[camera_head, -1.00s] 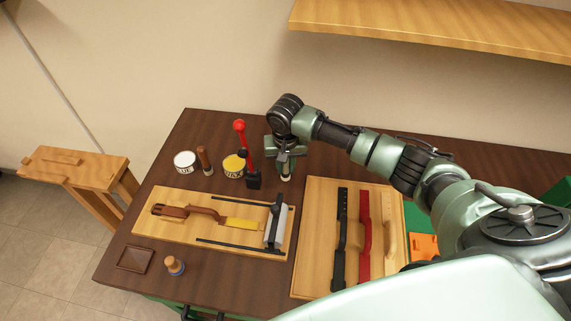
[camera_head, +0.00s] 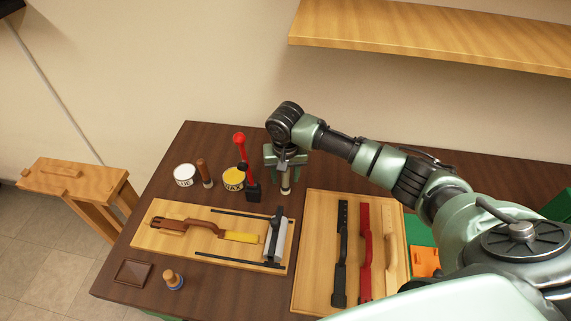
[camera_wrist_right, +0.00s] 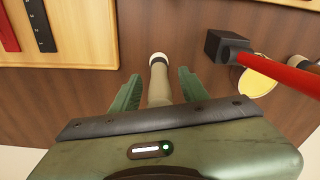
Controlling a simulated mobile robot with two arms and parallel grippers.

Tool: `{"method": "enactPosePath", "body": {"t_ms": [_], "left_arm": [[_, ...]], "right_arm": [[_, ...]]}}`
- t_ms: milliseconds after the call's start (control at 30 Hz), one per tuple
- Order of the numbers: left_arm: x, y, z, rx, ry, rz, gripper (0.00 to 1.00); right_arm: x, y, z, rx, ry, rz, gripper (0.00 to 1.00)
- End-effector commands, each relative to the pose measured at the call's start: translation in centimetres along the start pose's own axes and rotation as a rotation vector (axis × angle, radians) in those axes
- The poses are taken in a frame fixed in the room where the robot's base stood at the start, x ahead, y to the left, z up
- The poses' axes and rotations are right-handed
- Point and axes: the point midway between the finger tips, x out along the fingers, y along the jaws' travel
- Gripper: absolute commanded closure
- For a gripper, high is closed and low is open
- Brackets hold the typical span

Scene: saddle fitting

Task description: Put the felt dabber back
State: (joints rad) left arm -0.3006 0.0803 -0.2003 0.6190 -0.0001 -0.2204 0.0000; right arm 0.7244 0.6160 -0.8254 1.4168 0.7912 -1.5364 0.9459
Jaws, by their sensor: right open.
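The felt dabber (camera_wrist_right: 158,75), a tan wooden handle with a dark band and a pale tip, shows between my right gripper's fingers in the right wrist view. In the head view its lower part (camera_head: 285,187) shows under the gripper, upright with the pale end down. I cannot tell whether that end touches the table. My right gripper (camera_wrist_right: 159,92) is open, with a green finger on each side of the handle and visible gaps. It also shows in the head view (camera_head: 285,161) at the back of the table. My left gripper is not in view.
Left of the gripper stand a red-knobbed tool (camera_head: 241,160), a yellow-topped tin (camera_head: 233,179), a brown handle (camera_head: 204,173) and a white tin (camera_head: 185,175). Boards with tools (camera_head: 150,240) and straps (camera_head: 315,235) lie in front.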

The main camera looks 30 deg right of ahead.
Motion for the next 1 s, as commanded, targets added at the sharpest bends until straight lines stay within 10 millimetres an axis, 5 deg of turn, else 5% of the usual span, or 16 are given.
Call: {"method": "enactPosePath", "body": {"t_ms": [433, 1000], "left_arm": [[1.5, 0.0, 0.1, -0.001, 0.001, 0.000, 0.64], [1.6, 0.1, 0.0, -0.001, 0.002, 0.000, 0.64]], "right_arm": [[-8.6, 0.0, -0.1, 0.000, 0.002, -0.001, 0.55], [-9.9, 0.1, 0.0, 0.001, 0.000, 0.001, 0.55]]}}
